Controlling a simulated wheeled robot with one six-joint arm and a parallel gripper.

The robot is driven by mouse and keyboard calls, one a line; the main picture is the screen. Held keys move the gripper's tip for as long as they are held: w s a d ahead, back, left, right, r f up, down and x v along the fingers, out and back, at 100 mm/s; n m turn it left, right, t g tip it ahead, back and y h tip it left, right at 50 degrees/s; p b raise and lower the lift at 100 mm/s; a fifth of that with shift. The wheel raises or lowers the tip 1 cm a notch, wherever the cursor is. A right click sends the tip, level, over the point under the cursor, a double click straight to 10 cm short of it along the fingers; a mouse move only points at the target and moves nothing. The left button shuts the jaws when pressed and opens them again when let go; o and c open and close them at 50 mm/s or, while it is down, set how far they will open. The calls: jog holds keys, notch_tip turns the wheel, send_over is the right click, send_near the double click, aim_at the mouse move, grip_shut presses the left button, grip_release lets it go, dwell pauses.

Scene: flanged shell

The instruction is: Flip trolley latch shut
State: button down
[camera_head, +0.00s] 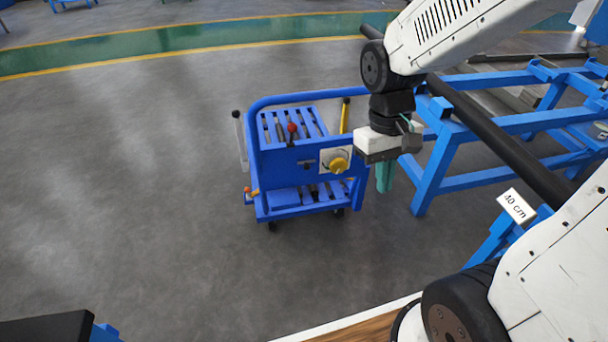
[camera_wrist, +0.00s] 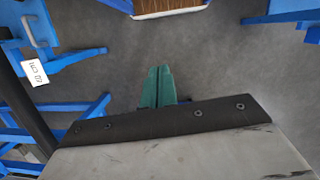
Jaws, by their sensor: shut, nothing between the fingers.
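The blue trolley (camera_head: 300,155) stands on the floor in the middle of the head view. Its near panel carries a yellow knob (camera_head: 339,164) on a pale plate and a red-knobbed lever (camera_head: 292,130). A grey lever with a black tip (camera_head: 239,140) stands upright at its left side. A small orange-and-red handle (camera_head: 250,191) sits at the lower left. I cannot tell which part is the latch. My gripper (camera_head: 385,178) points down, shut and empty, just right of the trolley and apart from it. Its teal fingers (camera_wrist: 157,87) are together in the wrist view, over bare floor.
A blue frame (camera_head: 436,165) bearing a dark bar (camera_head: 500,145) stands right of my gripper. A "40 cm" sign (camera_head: 516,206) is nearer me. A wood-topped edge (camera_head: 360,328) lies at the bottom. The floor left of the trolley is clear.

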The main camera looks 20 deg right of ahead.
jog(key=w+a+f+n+t+y, duration=0.1)
jog(key=w+f+n+t, duration=0.35)
jog(key=f, duration=0.95)
jog(key=w+a+f+n+t, duration=0.1)
jog(key=w+f+n, duration=0.4)
jog(key=w+f, duration=0.7)
jog(key=w+f+n+t+y, duration=0.1)
jog(key=w+f+n+t, duration=0.35)
jog(key=f, duration=1.25)
jog(key=w+a+f+n+t, duration=0.2)
jog(key=w+n, duration=0.2)
jog(key=w+a+r+n+t+y, duration=0.1)
jog(key=w+r+n+t+y, duration=0.1)
jog(key=w+r+n+t, duration=0.3)
notch_tip(320, 180, up, 4)
jog(key=shift+a+r+n+t, duration=0.15)
jog(key=shift+n+t, duration=0.45)
jog(key=shift+t, duration=0.2)
jog(key=shift+w, duration=0.1)
